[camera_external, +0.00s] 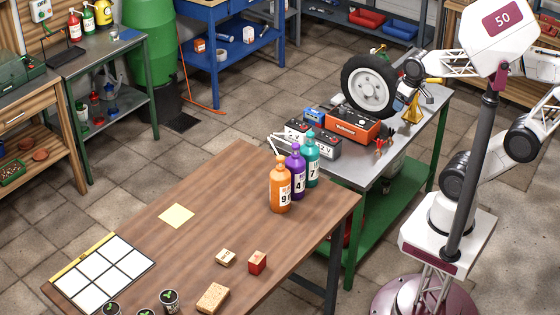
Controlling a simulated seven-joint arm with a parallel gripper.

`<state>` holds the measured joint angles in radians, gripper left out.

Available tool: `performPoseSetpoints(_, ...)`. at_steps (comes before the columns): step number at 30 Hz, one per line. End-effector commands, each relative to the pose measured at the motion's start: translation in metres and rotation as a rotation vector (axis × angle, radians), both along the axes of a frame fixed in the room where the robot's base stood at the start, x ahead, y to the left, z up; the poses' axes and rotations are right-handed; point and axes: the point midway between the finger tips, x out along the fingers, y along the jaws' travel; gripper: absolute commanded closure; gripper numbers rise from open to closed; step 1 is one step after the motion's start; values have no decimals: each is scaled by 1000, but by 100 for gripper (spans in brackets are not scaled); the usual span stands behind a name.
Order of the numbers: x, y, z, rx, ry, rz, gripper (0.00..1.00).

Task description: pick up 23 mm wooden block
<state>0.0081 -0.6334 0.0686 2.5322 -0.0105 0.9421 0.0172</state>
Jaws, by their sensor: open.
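Three blocks rest on the brown wooden table: a small pale wooden block (225,258) with a dark mark on top, a red block (257,262) to its right, and a larger tan block (212,298) in front. The sizes printed on them are too small to read, so I cannot tell which is the 23 mm one.
Orange (280,188), purple (297,172) and teal (311,160) bottles stand at the table's back right corner. A white-panelled board (104,273), a yellow note (177,215) and several small pots (169,300) are to the left. The metal bench holds a tyre (369,87) and an orange box (352,126).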

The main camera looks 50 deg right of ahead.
Motion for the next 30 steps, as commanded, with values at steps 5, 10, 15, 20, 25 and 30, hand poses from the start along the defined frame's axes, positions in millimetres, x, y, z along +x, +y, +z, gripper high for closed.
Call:
performPoseSetpoints(5, 0, 0, 0, 0, 0, 0, 17)
performPoseSetpoints(10, 2, 1, 1, 0, 1, 6, 17)
performPoseSetpoints(15, 16, 8, 5, -3, 6, 40, 17)
performPoseSetpoints(20, 41, 22, 12, -10, 18, 107, 17)
performPoseSetpoints(25, 77, 47, 20, -18, 32, 206, 17)
performPoseSetpoints(30, 114, 77, 25, -28, 45, 309, 17)
